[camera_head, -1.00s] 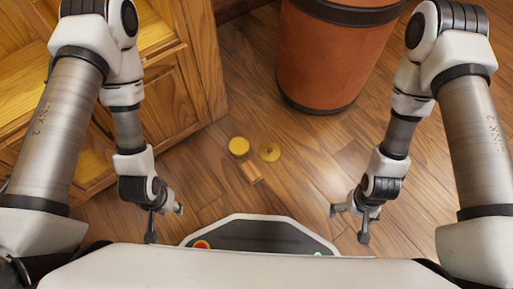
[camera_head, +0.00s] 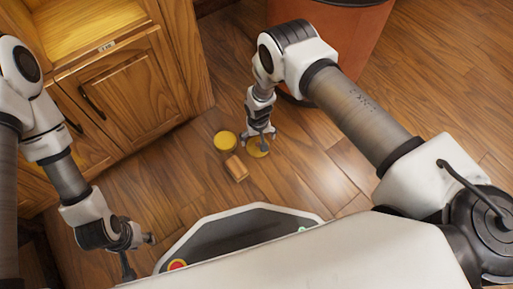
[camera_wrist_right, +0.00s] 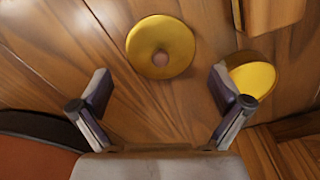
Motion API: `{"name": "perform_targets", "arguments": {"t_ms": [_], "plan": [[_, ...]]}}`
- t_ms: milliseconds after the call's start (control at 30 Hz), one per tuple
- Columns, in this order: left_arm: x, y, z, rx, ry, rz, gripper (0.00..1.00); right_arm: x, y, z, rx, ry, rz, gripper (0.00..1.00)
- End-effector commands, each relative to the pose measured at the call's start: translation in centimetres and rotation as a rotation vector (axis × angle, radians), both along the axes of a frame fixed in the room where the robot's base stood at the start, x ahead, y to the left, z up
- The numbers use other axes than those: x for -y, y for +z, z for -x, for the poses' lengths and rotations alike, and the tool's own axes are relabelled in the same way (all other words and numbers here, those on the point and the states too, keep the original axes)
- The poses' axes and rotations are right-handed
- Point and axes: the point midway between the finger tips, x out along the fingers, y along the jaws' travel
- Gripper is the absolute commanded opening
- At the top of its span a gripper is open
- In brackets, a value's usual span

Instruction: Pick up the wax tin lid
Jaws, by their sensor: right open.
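The wax tin lid (camera_head: 258,150) is a flat yellow disc lying on the wooden floor. In the right wrist view the lid (camera_wrist_right: 140,45) shows a small round brown knob at its middle. My right gripper (camera_head: 261,134) is above the lid and partly covers it in the head view. In the right wrist view the gripper (camera_wrist_right: 161,72) is open and empty, its fingers spread wider than the lid, with the lid ahead between them. My left gripper (camera_head: 139,256) is open and empty at the lower left, far from the lid.
A round yellow tin (camera_head: 225,141) stands left of the lid; it sits close by the right-hand finger in the wrist view (camera_wrist_right: 252,78). A small wooden block (camera_head: 236,168) lies near both. A wooden cabinet (camera_head: 125,90) is at left, an orange-brown bin (camera_head: 355,45) behind.

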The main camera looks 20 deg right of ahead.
Motion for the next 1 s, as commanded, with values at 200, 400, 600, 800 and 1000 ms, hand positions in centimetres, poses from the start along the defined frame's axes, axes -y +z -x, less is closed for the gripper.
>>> {"name": "perform_targets", "arguments": {"t_ms": [200, 400, 600, 800, 1000], "plan": [[-0.1, -3.0, -0.1, 0.003, 0.006, -0.001, 0.40, -0.1, -3.9, 0.0, -0.001, 0.002, 0.000, 1.00], [-0.1, -2.7, -0.2, 0.004, 0.006, -0.001, 0.40, -0.1, -3.7, 0.0, 0.000, 0.001, 0.000, 0.96], [-0.1, -2.7, -0.1, 0.003, 0.006, -0.001, 0.40, -0.1, -3.7, 0.0, -0.001, 0.001, 0.000, 0.27], [-0.1, -2.7, -0.1, 0.003, 0.006, -0.001, 0.40, -0.1, -3.8, 0.1, -0.002, 0.001, 0.000, 0.00], [-0.1, -2.7, -0.1, 0.003, 0.006, -0.001, 0.40, -0.1, -3.9, 0.2, -0.004, 0.001, 0.000, 0.00]]}}
